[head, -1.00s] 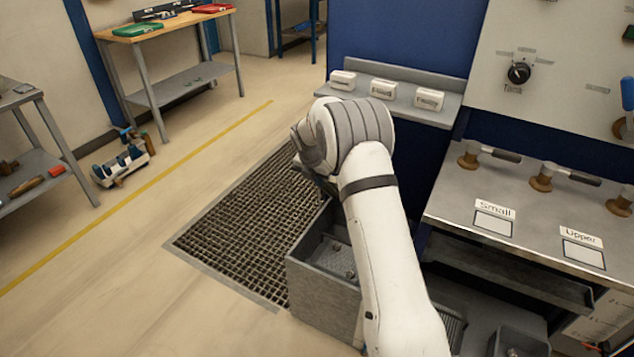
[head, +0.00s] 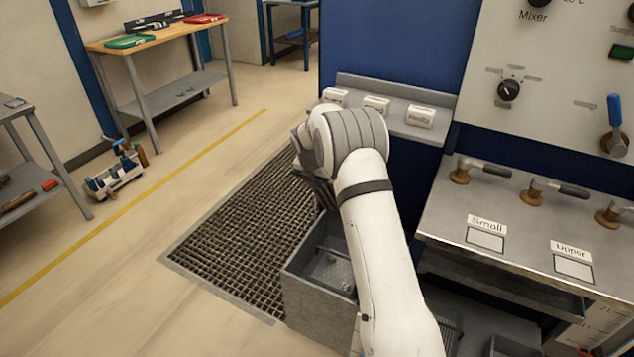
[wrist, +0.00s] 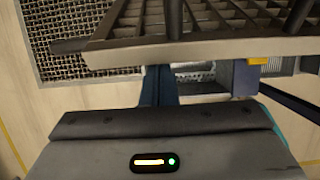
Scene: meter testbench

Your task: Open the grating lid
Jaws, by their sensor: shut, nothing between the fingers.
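A coarse grating lid (wrist: 215,47) with a pale edge bar crosses the top of the wrist view, nearer to the camera than the floor mesh. It appears raised. My gripper (wrist: 161,88) is shut and empty, its dark blue fingers reaching to the lid's edge bar. Their tips are hidden behind the bar, so I cannot tell whether they touch it. In the head view, my arm's wrist hides most of the gripper, and I cannot make out the lid. An open grey box (head: 318,308) stands below and partly behind my arm.
A bench with small valves (head: 530,225) stands at right. A blue wall and a shelf with white labelled blocks (head: 376,105) rise behind my arm.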

